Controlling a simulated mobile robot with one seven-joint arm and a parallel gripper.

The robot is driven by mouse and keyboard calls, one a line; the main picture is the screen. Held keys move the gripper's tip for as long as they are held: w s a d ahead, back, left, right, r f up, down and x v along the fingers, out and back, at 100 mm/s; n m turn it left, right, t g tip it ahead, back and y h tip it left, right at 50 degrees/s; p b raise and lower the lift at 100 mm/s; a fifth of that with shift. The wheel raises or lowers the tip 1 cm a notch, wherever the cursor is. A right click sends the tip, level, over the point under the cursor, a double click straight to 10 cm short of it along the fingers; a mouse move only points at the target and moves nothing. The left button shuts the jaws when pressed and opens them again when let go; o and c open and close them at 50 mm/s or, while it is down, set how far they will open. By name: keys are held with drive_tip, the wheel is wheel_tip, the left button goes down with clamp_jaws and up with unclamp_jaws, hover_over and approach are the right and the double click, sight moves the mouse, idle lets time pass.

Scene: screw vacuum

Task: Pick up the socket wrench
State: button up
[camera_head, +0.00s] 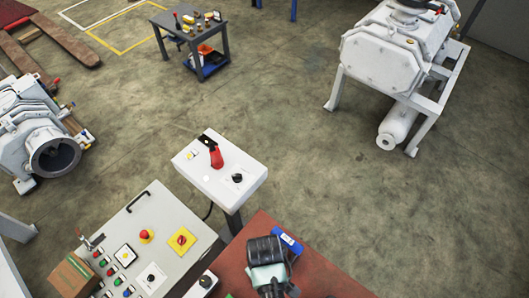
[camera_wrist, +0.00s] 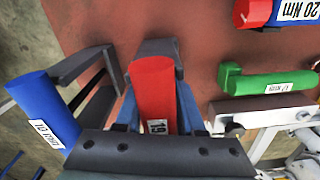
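In the wrist view a red handle marked "19" (camera_wrist: 153,85) stands in a dark bracket (camera_wrist: 158,48) on a red-brown surface. I cannot tell whether this is the socket wrench, as its working end is hidden. My gripper (camera_wrist: 157,98) has its two bluish fingers on either side of this red handle. Whether the fingers touch it or leave a small gap is not clear. In the head view the end of my arm (camera_head: 267,262) is over the red-brown table (camera_head: 318,272); the fingers and the handle are hidden there.
A blue handle (camera_wrist: 43,110) stands close on the left in the wrist view. A green handle (camera_wrist: 268,83) and a red and blue tool marked "20 Nm" (camera_wrist: 277,12) are on the right. In the head view control panels (camera_head: 150,235) stand left of the table.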

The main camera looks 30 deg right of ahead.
clamp_jaws()
idle(1.1)
